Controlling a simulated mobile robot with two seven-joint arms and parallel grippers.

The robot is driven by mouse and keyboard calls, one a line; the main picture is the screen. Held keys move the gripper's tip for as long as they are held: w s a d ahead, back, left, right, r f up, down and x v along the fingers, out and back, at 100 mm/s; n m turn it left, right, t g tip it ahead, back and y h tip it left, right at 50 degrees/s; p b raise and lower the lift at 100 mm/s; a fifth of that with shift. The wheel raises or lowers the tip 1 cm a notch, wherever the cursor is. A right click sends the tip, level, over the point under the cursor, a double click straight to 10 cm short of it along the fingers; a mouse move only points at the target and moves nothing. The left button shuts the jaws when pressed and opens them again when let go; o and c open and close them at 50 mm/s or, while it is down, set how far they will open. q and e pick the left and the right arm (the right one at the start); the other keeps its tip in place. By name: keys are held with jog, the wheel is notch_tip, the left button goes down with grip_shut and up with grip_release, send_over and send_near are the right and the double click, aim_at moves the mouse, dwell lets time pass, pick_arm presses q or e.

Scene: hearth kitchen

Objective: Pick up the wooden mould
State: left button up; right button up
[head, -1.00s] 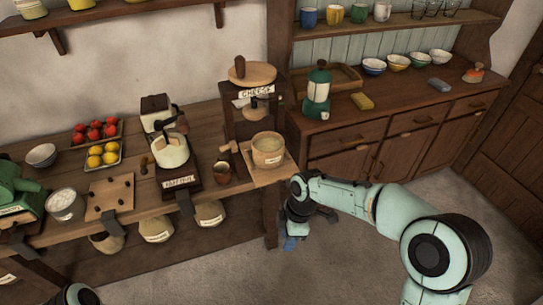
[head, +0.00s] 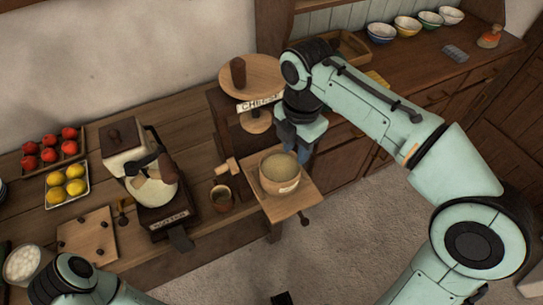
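The wooden mould (head: 281,174), a round pale wooden tub with a small label on its front, stands upright on a square wooden board (head: 294,203) at the table's right end. My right gripper (head: 304,148) points down just behind and to the right of the mould's rim. Its bluish fingers are partly hidden by the mould, and the gap between them does not show clearly. I see no grip on the mould, and cannot tell whether they touch. My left arm shows at the bottom left; its gripper is not in clear view.
The cheese press (head: 256,103) stands behind the mould, under my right arm. A wooden mallet-like piece (head: 228,168) and a brown cup (head: 221,198) are left of it. A grinder (head: 150,180) stands farther left.

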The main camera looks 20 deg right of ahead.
jog(key=b, duration=0.2)
send_near(293, 190)
jog(key=shift+w+d+f, duration=0.1)
jog(key=shift+w+f, duration=0.05)
jog(key=shift+f+b, duration=0.3)
jog(key=shift+f, duration=2.7)
pick_arm(q)
jog(key=f, duration=0.1)
jog(key=s+f, duration=0.1)
jog(key=shift+s+f, duration=0.3)
jog(key=shift+f, duration=0.1)
pick_arm(e)
grip_shut()
jog(key=shift+r, duration=0.1)
